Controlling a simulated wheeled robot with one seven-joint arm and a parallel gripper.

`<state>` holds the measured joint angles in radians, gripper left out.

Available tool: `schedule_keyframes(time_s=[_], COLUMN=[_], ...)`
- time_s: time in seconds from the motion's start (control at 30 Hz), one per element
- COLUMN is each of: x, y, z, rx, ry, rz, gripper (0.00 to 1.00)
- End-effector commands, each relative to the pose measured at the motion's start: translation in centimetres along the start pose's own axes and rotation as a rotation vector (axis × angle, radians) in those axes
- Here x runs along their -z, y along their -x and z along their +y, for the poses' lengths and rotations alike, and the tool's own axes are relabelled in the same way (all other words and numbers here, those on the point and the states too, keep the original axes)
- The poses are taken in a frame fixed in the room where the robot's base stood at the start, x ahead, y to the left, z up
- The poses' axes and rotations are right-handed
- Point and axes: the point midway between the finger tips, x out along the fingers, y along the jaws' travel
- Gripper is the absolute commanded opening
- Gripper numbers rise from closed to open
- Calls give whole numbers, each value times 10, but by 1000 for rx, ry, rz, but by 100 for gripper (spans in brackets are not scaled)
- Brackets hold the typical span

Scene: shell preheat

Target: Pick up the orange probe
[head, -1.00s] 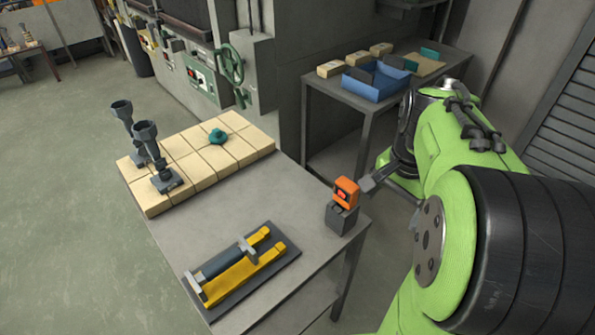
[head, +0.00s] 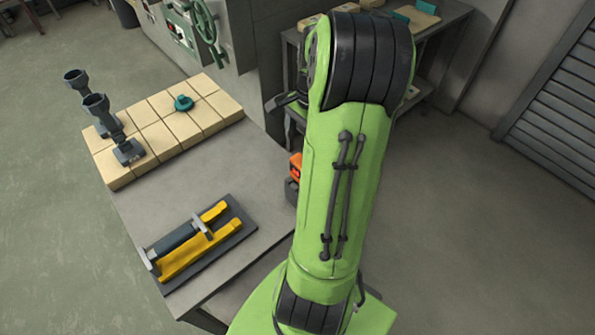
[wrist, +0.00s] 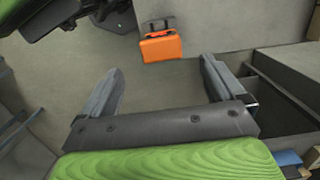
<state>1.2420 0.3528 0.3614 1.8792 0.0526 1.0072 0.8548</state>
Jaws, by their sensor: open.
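The orange probe (head: 295,166) stands in a dark grey holder (head: 291,190) at the table's right edge in the head view, partly hidden behind my green arm. In the wrist view the orange probe (wrist: 161,48) shows as an orange block beyond my fingertips. My gripper (wrist: 161,70) is open and empty. In that picture the probe lies between the lines of the two fingers, with a gap between it and the tips. In the head view my gripper is mostly hidden behind the arm.
The grey table (head: 233,165) carries a yellow cradle with a dark cylinder (head: 195,240) at front left. Tan blocks (head: 160,125) at the back hold two dark upright fittings and a teal knob (head: 184,103). A second table (head: 440,28) stands behind. The floor at right is clear.

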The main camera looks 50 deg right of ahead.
Motion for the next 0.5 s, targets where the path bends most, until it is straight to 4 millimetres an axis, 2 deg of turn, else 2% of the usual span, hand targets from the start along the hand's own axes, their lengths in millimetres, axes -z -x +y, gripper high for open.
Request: schedule_keyframes(time_s=[0.03, 0.1, 0.33, 0.5], x=[0, 0, -1, -2], y=[-16, -32, -62, -94], z=[0, 1, 0, 1], rx=[-3, -3, -2, -2], ry=[1, 1, 2, 2], rz=[-5, -4, -2, -4], gripper=[96, 96, 96, 96])
